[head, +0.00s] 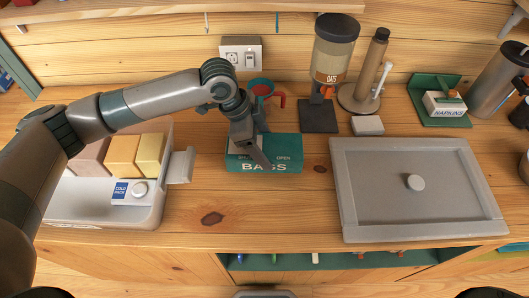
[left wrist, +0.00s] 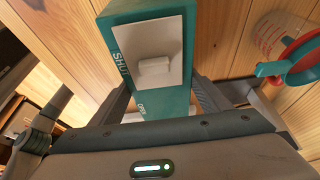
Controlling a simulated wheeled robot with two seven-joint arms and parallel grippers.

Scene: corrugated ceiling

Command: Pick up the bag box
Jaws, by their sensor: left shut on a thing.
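The bag box (head: 285,150) is a teal box with white lettering, partly hidden behind my gripper in the head view. It is near the middle of the wooden counter; I cannot tell whether it is touching the counter or slightly above it. My left gripper (head: 252,148) reaches down over its left part and is shut on it. In the left wrist view the box (left wrist: 117,37) extends up between the two fingers, with a pale panel and a small raised tab on its face. My right gripper is not in view.
A grey lidded tray (head: 370,205) lies right. Behind are an oats dispenser (head: 331,60), a brown cylinder stand (head: 375,60) and a napkin holder (head: 425,90).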

